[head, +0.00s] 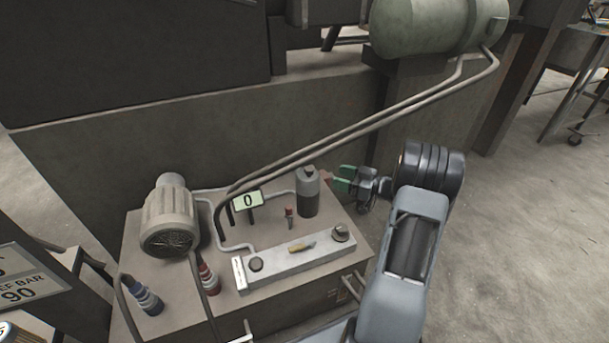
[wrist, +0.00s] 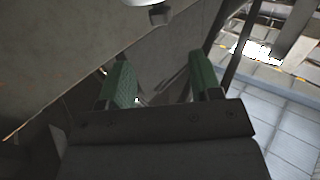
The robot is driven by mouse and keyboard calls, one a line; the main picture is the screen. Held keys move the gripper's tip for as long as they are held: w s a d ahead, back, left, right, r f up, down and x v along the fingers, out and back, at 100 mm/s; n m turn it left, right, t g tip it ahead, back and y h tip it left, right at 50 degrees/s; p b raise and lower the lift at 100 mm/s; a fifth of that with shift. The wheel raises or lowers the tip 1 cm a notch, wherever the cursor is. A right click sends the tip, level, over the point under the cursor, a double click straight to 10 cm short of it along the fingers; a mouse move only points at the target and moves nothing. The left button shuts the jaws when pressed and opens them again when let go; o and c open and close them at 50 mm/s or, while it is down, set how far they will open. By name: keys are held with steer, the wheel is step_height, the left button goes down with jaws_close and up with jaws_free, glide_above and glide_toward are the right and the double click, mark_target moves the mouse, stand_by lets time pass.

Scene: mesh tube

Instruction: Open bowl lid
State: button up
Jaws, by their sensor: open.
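I see no plain bowl; a dark grey cylinder (head: 308,194) with a narrower top stands upright at the back right of the equipment bench (head: 150,235), but I cannot tell whether it is the bowl and lid. My gripper (head: 343,179) has green fingers and is just right of this cylinder, apparently near its upper half; contact or depth is unclear. In the wrist view my gripper (wrist: 162,82) is open, with nothing visible between its fingers. A pale rounded part (wrist: 152,10) is cut off at the top of that view; I cannot tell what it is.
Two pipes (head: 375,122) run above to a green tank (head: 430,27). Open floor (head: 530,220) lies right.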

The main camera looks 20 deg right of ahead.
mark_target(309, 168)
steer(key=b+x, duration=0.3)
steer(key=x, duration=0.8)
steer(key=shift+w+a+f, duration=0.1)
steer(key=shift+a+f, duration=0.05)
steer(key=shift+f, duration=0.05)
steer(key=shift+b+x, duration=0.45)
steer(key=shift+x, duration=0.4)
steer(key=shift+r, duration=0.15)
jaws_close()
